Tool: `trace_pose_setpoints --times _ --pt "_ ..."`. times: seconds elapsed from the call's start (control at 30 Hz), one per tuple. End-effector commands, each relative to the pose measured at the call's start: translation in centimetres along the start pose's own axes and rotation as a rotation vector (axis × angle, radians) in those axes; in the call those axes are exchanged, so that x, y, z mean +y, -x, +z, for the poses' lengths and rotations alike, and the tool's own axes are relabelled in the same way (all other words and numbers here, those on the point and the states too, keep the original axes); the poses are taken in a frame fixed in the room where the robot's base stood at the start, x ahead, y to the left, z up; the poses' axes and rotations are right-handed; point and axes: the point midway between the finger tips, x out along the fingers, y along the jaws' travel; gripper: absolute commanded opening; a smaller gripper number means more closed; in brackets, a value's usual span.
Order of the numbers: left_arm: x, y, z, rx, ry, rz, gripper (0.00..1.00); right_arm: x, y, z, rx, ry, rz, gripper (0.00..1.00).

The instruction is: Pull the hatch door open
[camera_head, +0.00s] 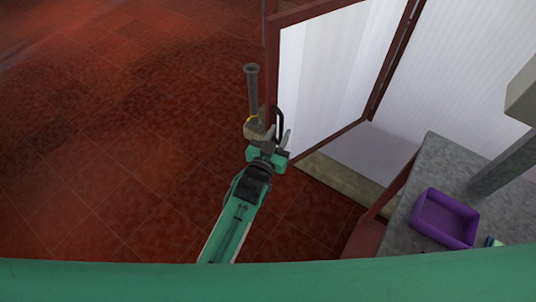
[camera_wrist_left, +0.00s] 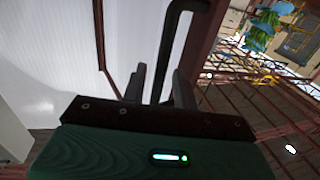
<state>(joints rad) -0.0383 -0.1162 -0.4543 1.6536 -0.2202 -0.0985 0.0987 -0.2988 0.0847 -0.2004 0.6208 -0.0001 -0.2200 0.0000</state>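The hatch door (camera_head: 325,75) is a white panel in a dark red frame. In the head view it stands at an angle to the white ribbed wall on its right, and it fills the left of the left wrist view (camera_wrist_left: 55,50). Its black bar handle (camera_head: 280,118) is on the door's left edge and also shows in the left wrist view (camera_wrist_left: 178,40). My left gripper (camera_head: 279,137) is at the handle's lower part. In the left wrist view the bar passes between its two parted fingers (camera_wrist_left: 159,88), with a small gap seen. My right gripper is not in view.
A grey counter (camera_head: 440,160) at the right holds a purple tray (camera_head: 445,218) and a grey upright. The red tiled floor (camera_head: 110,130) on the left is clear.

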Motion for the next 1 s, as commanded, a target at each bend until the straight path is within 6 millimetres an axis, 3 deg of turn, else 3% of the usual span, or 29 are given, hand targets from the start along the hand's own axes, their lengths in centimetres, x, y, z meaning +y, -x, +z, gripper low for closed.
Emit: trace_pose_setpoints --times 0.3,0.5,0.7,1.0 --pt "0.1 6.8 0.3 0.000 0.001 0.001 0.29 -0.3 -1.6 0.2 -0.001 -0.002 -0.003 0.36" --pt "0.2 10.0 0.2 0.001 0.002 0.001 0.29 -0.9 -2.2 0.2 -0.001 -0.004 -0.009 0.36" --pt "0.2 11.4 0.0 0.002 0.001 0.002 0.29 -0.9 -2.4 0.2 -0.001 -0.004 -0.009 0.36" --pt "0.2 11.5 -0.1 0.002 0.000 0.002 0.29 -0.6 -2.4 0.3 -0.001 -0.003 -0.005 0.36"
